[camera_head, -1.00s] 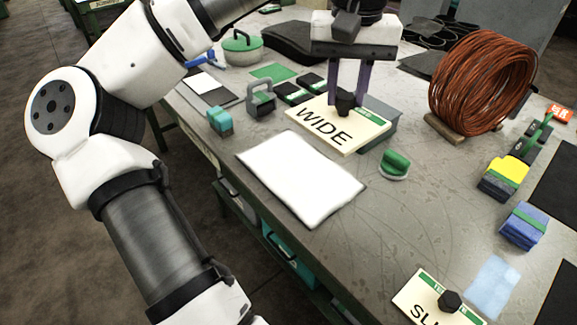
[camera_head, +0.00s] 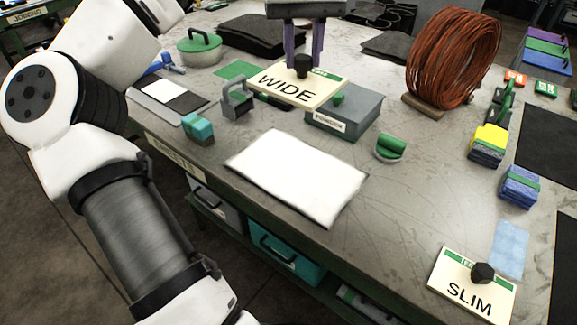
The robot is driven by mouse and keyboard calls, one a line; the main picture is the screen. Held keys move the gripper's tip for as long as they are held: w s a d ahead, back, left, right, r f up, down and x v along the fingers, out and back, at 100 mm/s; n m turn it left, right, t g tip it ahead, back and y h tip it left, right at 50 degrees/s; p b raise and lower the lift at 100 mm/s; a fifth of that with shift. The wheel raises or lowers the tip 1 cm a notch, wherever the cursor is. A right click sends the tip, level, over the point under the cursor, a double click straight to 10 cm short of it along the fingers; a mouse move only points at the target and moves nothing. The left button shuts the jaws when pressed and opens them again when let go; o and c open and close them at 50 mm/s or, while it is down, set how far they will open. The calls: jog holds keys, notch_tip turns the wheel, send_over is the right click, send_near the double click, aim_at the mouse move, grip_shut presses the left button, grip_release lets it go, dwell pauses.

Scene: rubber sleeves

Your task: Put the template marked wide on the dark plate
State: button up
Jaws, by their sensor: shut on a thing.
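The template marked WIDE (camera_head: 285,88) is a cream board with a green strip and a black knob. My gripper (camera_head: 303,62) has its purple fingers shut on the knob, and the board hangs above the table, partly in front of a grey box (camera_head: 352,112). A second template, marked SLIM (camera_head: 468,297), lies at the front right with its knob up. Dark flat pieces show at the right edge (camera_head: 548,150), at the back (camera_head: 388,46) and at the left beside a white patch (camera_head: 188,103). I cannot tell which is the dark plate.
A white pad (camera_head: 298,175) lies mid-table. A copper coil (camera_head: 452,65) stands on a wooden base at the back right. A green weight (camera_head: 389,149), a grey handled block (camera_head: 237,100) and a teal block (camera_head: 197,128) stand around. The front middle is clear.

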notch_tip(320, 180, down, 20)
jog(key=shift+f+b, duration=0.1)
jog(key=shift+b, duration=0.8)
jog(key=o, duration=1.1)
jog(key=shift+c, duration=0.2)
notch_tip(320, 180, up, 12)
jog(key=shift+p, duration=0.35)
